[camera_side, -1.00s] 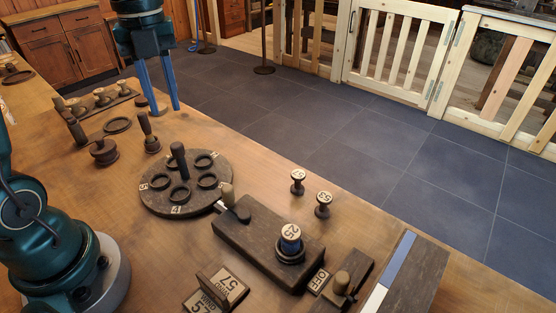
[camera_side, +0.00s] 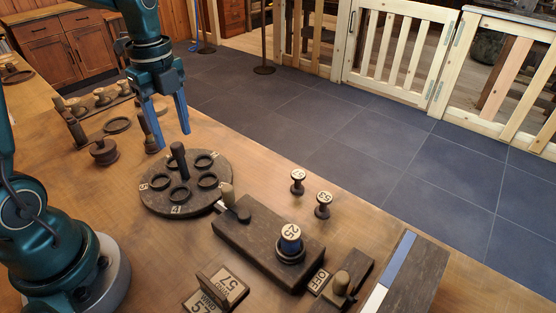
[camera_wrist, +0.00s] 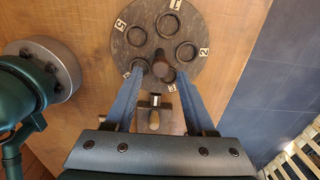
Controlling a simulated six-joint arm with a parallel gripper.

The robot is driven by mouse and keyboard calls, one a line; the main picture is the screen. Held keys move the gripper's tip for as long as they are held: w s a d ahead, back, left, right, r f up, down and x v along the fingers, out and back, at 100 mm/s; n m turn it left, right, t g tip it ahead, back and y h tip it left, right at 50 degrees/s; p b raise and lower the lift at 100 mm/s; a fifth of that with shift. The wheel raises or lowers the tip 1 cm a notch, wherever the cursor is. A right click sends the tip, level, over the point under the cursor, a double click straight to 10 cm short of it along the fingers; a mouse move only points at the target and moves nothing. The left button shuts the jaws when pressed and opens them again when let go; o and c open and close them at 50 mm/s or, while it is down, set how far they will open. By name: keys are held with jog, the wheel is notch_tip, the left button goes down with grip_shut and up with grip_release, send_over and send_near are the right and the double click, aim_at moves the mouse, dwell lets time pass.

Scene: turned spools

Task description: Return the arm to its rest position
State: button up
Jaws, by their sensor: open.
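My gripper (camera_side: 168,141) is open and empty, its two blue fingers pointing down above the table, near the far edge of the round dark turntable (camera_side: 157,203). In the wrist view the open fingers of my gripper (camera_wrist: 161,76) show over the turntable (camera_wrist: 128,48), which has several empty rings, number labels and a central upright knob.
Two small spools marked on top (camera_side: 298,181) and (camera_side: 323,204) stand right of the turntable. A rack with several spools (camera_side: 88,110) is at the back left. Open floor lies beyond the table.

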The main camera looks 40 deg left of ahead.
aim_at(176, 144)
jog(key=shift+f, duration=2.4)
grip_shut()
jog(key=m, duration=0.4)
jog(key=shift+m, duration=0.4)
jog(key=shift+o, duration=0.6)
grip_release()
jog(key=shift+r, duration=0.1)
jog(key=shift+r, duration=3.4)
